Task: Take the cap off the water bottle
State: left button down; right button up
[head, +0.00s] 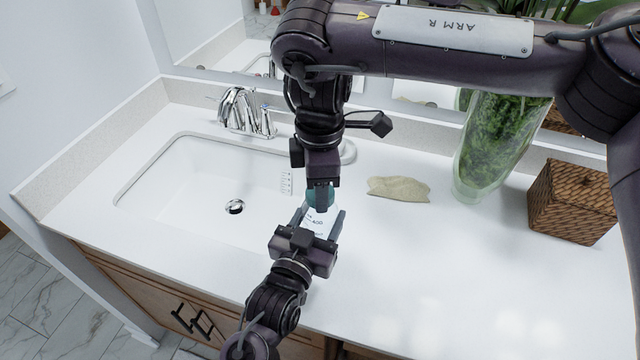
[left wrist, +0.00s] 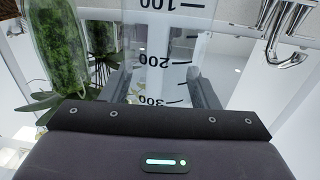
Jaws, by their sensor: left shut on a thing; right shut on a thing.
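The water bottle (head: 318,222) is pale with dark markings and is mostly hidden between my grippers in the head view. Its clear wall with 100, 200 and 300 marks (left wrist: 165,62) fills the middle of the left wrist view. A teal cap (head: 312,194) shows at its top. My left gripper (head: 319,224) is shut around the bottle's body from the front; its two fingers (left wrist: 160,88) lie on either side in the left wrist view. My right gripper (head: 321,192) comes down from above and is shut on the cap. The cap's far side is hidden, and I cannot tell whether it is seated on the bottle.
The sink basin (head: 190,195) with a chrome faucet (head: 240,110) is at the left. A beige flat object (head: 398,189), a tall glass vase of greenery (head: 500,145) and a brown woven box (head: 570,205) stand to the right. The front right counter (head: 450,275) is clear.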

jog(key=n, duration=0.6)
jog(key=shift+n, duration=0.4)
jog(key=n, duration=0.8)
jog(key=shift+n, duration=0.3)
jog(key=n, duration=1)
jog(key=shift+r+n, duration=0.1)
jog(key=shift+n, duration=0.3)
jog(key=n, duration=0.8)
jog(key=shift+n, duration=0.3)
jog(key=n, duration=0.5)
jog(key=shift+w, duration=0.1)
